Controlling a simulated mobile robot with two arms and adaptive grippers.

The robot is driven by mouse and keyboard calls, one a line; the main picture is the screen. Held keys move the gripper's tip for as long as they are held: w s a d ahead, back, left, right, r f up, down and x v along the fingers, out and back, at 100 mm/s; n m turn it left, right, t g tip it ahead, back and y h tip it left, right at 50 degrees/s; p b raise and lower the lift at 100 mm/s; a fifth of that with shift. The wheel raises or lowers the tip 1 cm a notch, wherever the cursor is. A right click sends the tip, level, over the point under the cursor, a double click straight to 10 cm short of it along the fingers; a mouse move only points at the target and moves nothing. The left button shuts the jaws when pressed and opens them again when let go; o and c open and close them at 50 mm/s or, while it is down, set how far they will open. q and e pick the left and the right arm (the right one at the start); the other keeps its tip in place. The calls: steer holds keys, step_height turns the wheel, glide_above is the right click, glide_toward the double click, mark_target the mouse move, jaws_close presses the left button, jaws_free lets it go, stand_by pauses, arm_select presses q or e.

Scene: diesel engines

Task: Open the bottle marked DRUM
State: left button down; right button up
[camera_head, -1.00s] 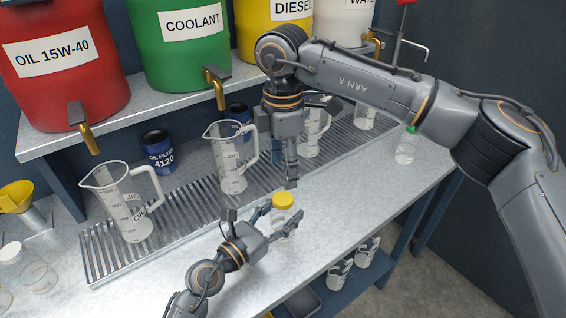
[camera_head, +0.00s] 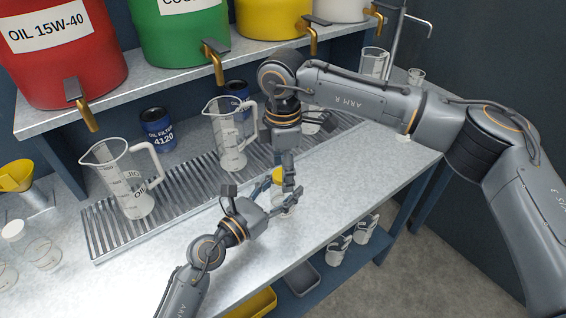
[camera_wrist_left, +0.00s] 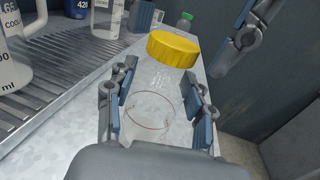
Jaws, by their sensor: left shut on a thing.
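A clear bottle with a yellow cap (camera_wrist_left: 172,50) stands upright on the metal bench, and the cap also shows in the head view (camera_head: 278,174). No DRUM marking is readable on it. My left gripper (camera_wrist_left: 158,112) is shut on the clear body of the bottle (camera_wrist_left: 155,90), one finger on each side, below the cap. My right gripper (camera_head: 285,185) points down over the bottle. In the left wrist view its two fingers (camera_wrist_left: 192,28) stand wide apart, one on each side of the cap, with gaps between them and the cap.
Measuring jugs (camera_head: 130,185) stand on the slatted drain grate (camera_head: 185,198) behind the bottle. Large drums with brass taps line the shelf above. A yellow funnel (camera_head: 15,176) and a white-capped bottle (camera_head: 40,250) are at the left. The bench's front edge is close to the bottle.

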steer(key=c, duration=1.3)
